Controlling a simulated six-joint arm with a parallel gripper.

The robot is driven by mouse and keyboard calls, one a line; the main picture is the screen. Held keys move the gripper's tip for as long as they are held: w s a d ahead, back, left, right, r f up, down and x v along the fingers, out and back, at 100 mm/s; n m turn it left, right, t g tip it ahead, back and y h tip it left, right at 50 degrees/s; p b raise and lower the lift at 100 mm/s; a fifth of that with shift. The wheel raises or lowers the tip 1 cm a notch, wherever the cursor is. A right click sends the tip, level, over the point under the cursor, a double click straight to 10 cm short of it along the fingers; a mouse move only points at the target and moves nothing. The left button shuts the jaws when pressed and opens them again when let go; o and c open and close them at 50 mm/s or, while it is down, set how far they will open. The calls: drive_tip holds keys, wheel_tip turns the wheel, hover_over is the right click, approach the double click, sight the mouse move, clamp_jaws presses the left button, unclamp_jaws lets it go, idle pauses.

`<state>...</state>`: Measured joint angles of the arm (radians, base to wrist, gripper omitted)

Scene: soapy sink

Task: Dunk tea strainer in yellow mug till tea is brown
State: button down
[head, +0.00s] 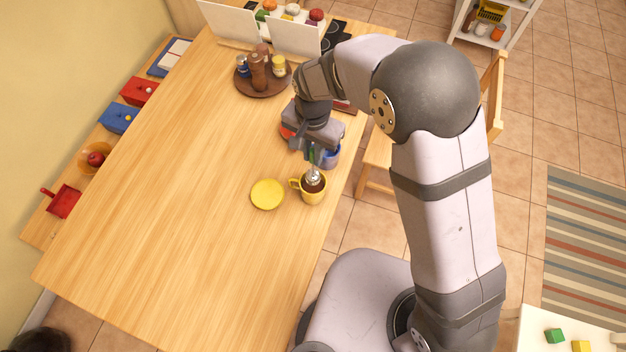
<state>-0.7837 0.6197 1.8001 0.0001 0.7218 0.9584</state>
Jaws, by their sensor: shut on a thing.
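The yellow mug (313,199) stands upright near the right edge of the wooden table, its handle to the left. The liquid in it looks dark brown. My gripper (315,158) is just above and behind the mug, pointing down, shut on the tea strainer (314,176). The strainer is a small silvery thing that hangs at the mug's opening. I cannot tell how much of it is under the liquid. My gripper hides the strainer's upper part.
A round yellow plate or lid (267,194) lies left of the mug. A blue cup (331,157) stands close behind my gripper, partly hidden. A round brown tray (262,88) with shakers and a mill is farther back. The table's left and front are clear.

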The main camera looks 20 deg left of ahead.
idle(0.6)
drive_tip(key=shift+r+p, duration=1.5)
drive_tip(key=shift+r, duration=0.3)
drive_tip(key=shift+f, duration=0.1)
